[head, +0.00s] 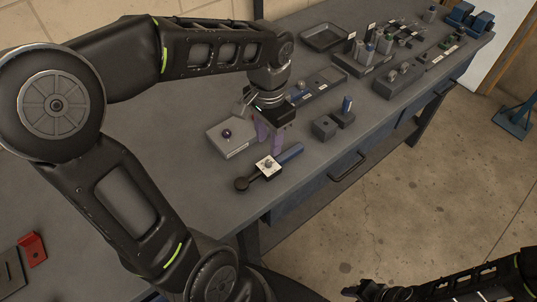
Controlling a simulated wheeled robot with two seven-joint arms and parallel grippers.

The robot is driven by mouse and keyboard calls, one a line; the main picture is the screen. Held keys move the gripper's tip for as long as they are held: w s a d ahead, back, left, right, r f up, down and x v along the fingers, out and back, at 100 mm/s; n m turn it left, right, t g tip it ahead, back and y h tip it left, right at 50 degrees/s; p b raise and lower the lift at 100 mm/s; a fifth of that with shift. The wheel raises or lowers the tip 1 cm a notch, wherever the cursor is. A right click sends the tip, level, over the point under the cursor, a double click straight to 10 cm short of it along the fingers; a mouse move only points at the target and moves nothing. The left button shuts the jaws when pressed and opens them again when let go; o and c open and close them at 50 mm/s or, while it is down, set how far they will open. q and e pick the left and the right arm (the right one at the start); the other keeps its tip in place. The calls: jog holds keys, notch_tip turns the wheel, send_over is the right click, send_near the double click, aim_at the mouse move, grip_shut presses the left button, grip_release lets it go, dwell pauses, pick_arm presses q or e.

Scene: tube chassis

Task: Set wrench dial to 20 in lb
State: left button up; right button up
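The wrench lies on the grey workbench, with a blue handle (289,154), a round dark head (242,184) and a white dial plate (265,172) between them. A small knob (268,163) sits on the dial plate; its setting is too small to read. My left gripper (269,148) points down just behind the dial, its purple fingers apart with a small gap and nothing seen between them. Whether a fingertip touches the wrench cannot be told. My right gripper (372,291) is low at the bottom edge, away from the bench, its fingers unclear.
A light grey box with a dark purple knob (227,134) stands left of my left gripper. Dark blocks (325,127), one with a blue peg (347,104), stand to the right. Trays and fixtures fill the far bench. A red bracket (33,249) lies at the lower left.

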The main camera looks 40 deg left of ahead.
aim_at(268, 162)
pick_arm(q)
notch_tip(268, 162, down, 8)
jog(key=shift+r, duration=0.25)
jog(key=shift+c, duration=0.4)
grip_shut()
